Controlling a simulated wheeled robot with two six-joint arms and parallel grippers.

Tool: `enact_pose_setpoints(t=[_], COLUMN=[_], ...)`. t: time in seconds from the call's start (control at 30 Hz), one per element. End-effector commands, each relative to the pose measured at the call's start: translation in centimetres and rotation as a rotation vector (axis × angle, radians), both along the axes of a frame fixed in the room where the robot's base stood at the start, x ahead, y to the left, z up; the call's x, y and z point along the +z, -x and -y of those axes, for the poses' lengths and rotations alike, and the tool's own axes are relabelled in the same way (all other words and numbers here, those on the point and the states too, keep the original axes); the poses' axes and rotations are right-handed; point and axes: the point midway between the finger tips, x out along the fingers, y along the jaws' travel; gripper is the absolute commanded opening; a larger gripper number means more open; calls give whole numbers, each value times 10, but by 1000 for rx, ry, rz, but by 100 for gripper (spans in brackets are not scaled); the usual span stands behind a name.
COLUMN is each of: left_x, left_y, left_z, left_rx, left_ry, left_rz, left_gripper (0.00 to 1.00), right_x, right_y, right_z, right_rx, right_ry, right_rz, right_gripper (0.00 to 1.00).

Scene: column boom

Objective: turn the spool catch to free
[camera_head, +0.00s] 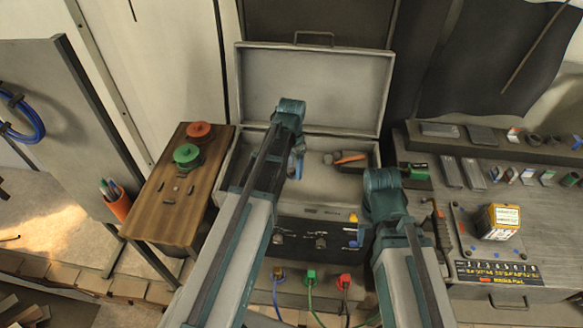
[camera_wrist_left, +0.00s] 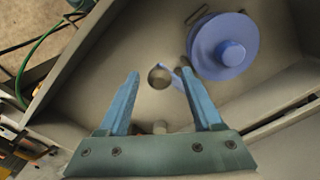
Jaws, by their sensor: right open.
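In the left wrist view a round metal knob (camera_wrist_left: 159,77) with a small blue piece beside it sits on a grey surface; it looks like the spool catch. A blue spool (camera_wrist_left: 231,47) lies to its right. My left gripper (camera_wrist_left: 161,80) is open, its two blue fingers on either side of the knob with gaps showing. In the head view my left gripper (camera_head: 297,163) reaches into the open grey case (camera_head: 320,186). The catch cannot be made out there. My right gripper (camera_head: 357,238) is mostly hidden by its arm, near the case's front panel.
An orange-handled item (camera_head: 348,159) lies in the case. A wooden side table (camera_head: 165,215) with red (camera_head: 200,131) and green (camera_head: 187,155) round pieces stands left. A grey workbench (camera_head: 470,205) with a yellow-and-white box (camera_head: 498,221) stands right. Coloured cable plugs (camera_head: 310,276) sit below the case.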

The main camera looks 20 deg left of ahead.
Motion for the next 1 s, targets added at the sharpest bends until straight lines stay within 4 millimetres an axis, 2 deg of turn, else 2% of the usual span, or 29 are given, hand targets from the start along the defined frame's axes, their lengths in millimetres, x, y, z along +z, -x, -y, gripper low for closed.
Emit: enact_pose_setpoints(t=[0.27, 0.47, 0.67, 1.0], left_x=[1, 12, 35, 86], left_y=[0, 0, 0, 0], left_z=[0, 0, 0, 0], left_rx=[1, 1, 1, 1], left_ry=[0, 0, 0, 0], left_rz=[0, 0, 0, 0], left_gripper=[66, 66, 66, 66], right_x=[1, 12, 35, 86], right_y=[0, 0, 0, 0], right_z=[0, 0, 0, 0], right_rx=[0, 0, -1, -12], right_ry=[0, 0, 0, -2], right_rz=[0, 0, 0, 1], right_gripper=[50, 50, 50, 50])
